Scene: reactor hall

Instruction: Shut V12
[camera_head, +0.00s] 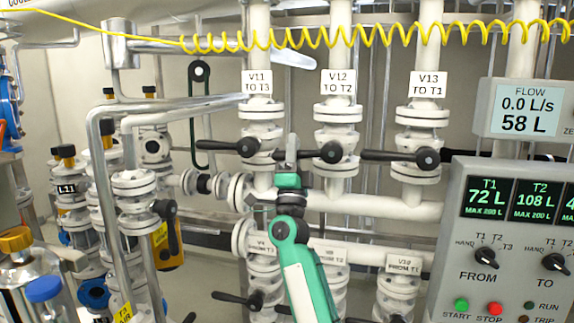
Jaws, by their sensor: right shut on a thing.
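Valve V12 (332,153) is in the middle of the head view, on a white vertical pipe under the label "V12 TO T2" (338,82). Its black lever points left, level and crosswise to the pipe. My right gripper (291,158), on a teal and white arm from below, is shut on the lever near its left end. The jaws hide that end. My left gripper is not in view.
V11 (248,148) is left of V12 and V13 (428,158) right of it, both with levers pointing left. V13's lever ends close to V12's pipe. A control panel (500,240) stands at right. A yellow coiled cable (300,38) hangs across the top.

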